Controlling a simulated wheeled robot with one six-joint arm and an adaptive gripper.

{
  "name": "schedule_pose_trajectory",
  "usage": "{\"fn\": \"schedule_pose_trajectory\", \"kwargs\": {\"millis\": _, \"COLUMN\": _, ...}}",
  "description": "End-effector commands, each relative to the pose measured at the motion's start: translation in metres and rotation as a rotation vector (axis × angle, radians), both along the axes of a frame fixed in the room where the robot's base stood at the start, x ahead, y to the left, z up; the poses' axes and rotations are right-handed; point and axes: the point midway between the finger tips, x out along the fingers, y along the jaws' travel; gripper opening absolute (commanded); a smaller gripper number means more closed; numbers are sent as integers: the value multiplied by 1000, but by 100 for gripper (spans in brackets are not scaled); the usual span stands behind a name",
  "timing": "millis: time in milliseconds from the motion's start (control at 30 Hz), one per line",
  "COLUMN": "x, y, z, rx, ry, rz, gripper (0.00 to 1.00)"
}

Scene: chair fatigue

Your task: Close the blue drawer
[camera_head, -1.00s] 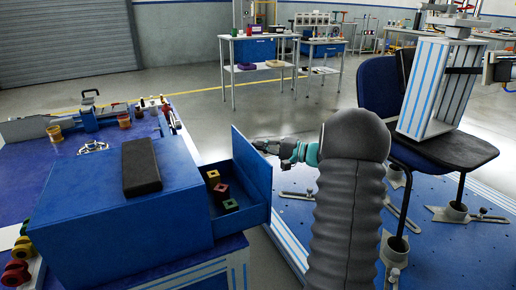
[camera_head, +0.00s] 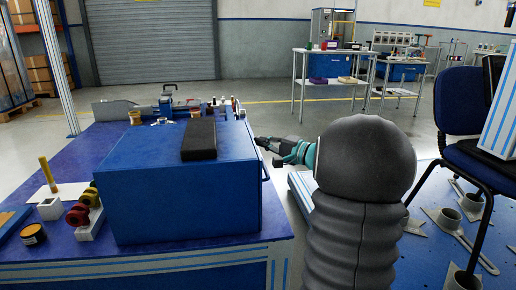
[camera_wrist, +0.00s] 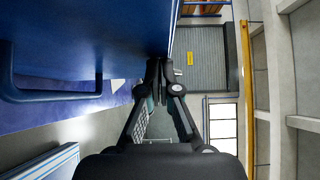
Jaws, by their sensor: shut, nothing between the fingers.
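The blue drawer box (camera_head: 180,200) stands on the blue workbench at the left of the head view. Its drawer front faces right and is seen almost edge-on. No open compartment or gap shows there, and the drawer's inside is not visible. The drawer handle (camera_head: 265,165) sticks out on the right side. In the wrist view the drawer front (camera_wrist: 90,35) fills the upper left, with the handle (camera_wrist: 50,92) below it. My gripper (camera_head: 260,142) is shut and empty beside the drawer front. Its fingertips (camera_wrist: 160,68) are at or very near the front's edge; contact cannot be told.
A black block (camera_head: 199,139) lies on top of the box. Colored spools (camera_head: 80,212) and a small jar (camera_head: 33,234) stand left of it on the workbench (camera_head: 150,256). A blue chair (camera_head: 462,105) stands at the right. Open floor lies behind my arm.

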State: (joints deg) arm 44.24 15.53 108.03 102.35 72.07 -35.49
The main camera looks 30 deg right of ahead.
Motion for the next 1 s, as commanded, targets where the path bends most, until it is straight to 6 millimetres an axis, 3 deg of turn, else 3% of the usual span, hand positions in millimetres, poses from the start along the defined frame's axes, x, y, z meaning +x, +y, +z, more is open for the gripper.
{"fn": "schedule_pose_trajectory", "kwargs": {"millis": 600, "x": 4, "y": 8, "z": 1, "rx": -1, "ry": -4, "rz": 17, "gripper": 0}}
{"fn": "schedule_pose_trajectory", "kwargs": {"millis": 867, "x": -6, "y": -32, "z": -1, "rx": 1, "ry": -3, "rz": 6, "gripper": 0}}
{"fn": "schedule_pose_trajectory", "kwargs": {"millis": 1000, "x": -35, "y": -46, "z": 1, "rx": 3, "ry": -1, "rz": 1, "gripper": 0}}
